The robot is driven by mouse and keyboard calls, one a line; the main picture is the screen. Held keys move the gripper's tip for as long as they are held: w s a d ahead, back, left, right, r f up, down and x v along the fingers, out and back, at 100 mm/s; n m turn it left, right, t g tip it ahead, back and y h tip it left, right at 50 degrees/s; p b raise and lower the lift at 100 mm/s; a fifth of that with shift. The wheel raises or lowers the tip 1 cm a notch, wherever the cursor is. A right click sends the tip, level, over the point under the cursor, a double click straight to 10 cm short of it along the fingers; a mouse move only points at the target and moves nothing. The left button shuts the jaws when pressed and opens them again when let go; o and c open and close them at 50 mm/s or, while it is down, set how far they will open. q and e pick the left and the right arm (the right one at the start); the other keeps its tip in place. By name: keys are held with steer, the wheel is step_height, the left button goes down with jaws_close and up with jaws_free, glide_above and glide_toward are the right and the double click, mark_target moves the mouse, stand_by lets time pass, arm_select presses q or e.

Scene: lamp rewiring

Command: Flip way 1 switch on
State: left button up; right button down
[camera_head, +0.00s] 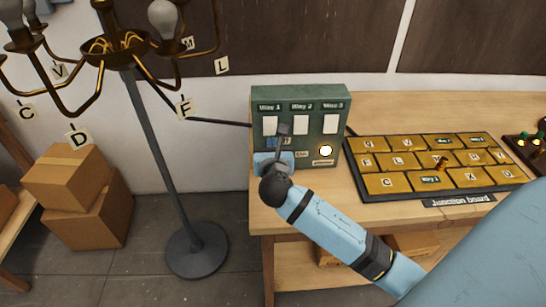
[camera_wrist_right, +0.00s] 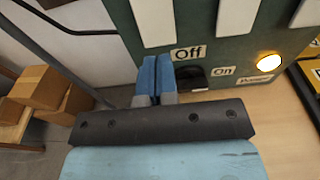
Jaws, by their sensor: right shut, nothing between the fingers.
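The green switch box (camera_head: 343,110) stands on the wooden bench, with Way 1, Way 2 and Way 3 labels along its top. A white plate (camera_head: 270,125) sits under the Way 1 label; I cannot tell its switch position. My right gripper (camera_wrist_right: 157,65) is shut and empty, low in front of the box's left part. In the right wrist view, its blue fingertips are just left of a dark slot (camera_wrist_right: 190,76), below the Off label (camera_wrist_right: 187,53). The On label (camera_wrist_right: 223,71) is right of the slot. Contact cannot be told. My left gripper is out of view.
A round lamp (camera_head: 326,151) glows yellow on the box above a Power label. The junction board (camera_head: 362,183) lies right of the box. A brass chandelier stand (camera_head: 160,170) with letter tags is at left, beside cardboard boxes (camera_head: 88,215).

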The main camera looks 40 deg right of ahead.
mark_target(271, 134)
steer(key=shift+x, duration=1.85)
steer(key=shift+w+d+f+h+b, duration=0.1)
steer(key=shift+w+f+h+b, duration=0.1)
steer(key=shift+h+b, duration=0.15)
steer(key=shift+r, duration=0.2)
